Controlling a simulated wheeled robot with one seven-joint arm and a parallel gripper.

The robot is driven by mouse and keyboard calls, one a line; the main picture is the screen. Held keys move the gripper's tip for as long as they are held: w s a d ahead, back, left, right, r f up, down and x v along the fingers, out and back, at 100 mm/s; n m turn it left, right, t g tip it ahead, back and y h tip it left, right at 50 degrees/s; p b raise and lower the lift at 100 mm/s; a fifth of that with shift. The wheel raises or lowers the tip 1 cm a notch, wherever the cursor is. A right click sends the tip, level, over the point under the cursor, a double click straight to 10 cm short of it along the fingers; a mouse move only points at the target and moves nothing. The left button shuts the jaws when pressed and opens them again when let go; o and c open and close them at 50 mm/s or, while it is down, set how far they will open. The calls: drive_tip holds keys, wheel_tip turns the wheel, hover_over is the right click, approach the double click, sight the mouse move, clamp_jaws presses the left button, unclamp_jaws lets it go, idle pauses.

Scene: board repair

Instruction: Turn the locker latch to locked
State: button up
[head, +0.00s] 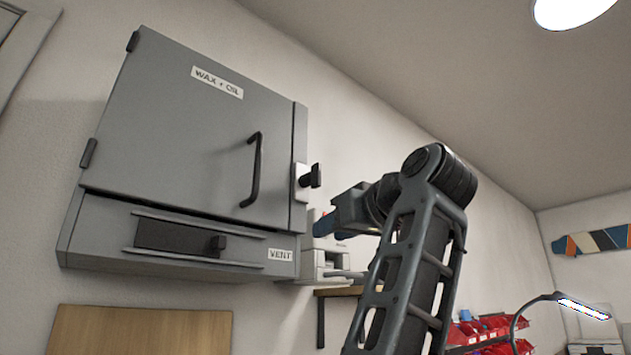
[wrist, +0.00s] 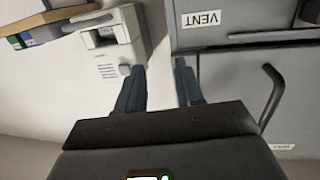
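The grey wall locker (head: 190,120), labelled "WAX + OIL", hangs at the left in the head view, and its door looks shut. The locker latch (head: 309,177) is a black knob on a pale plate at the door's right edge. I cannot tell its turn setting. My gripper (head: 322,224) is below and slightly right of the latch, apart from it in the picture. In the wrist view my gripper (wrist: 158,82) is open, with nothing between its fingers. The locker (wrist: 230,90) appears upside down at the right there; I cannot make out the latch.
A black door handle (head: 255,170) stands out left of the latch. A vent slider (head: 180,238) sits below the door. A white device (head: 325,264) on a wooden shelf (head: 338,291) is behind my gripper. Red bins (head: 490,328) and a lamp (head: 583,309) are at lower right.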

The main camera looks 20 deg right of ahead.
sight(320, 165)
drive_tip(key=s+r+n+y, duration=0.25)
drive_tip(key=s+r, duration=0.35)
drive_tip(key=r, duration=0.6)
drive_tip(key=shift+m, duration=0.45)
drive_tip(key=p+x, duration=0.3)
drive_tip(key=x, duration=0.3)
drive_tip(key=shift+w+a, duration=0.3)
drive_tip(key=shift+w, duration=0.05)
drive_tip(key=shift+w+a+f, duration=0.15)
drive_tip(key=shift+w, duration=0.4)
clamp_jaws()
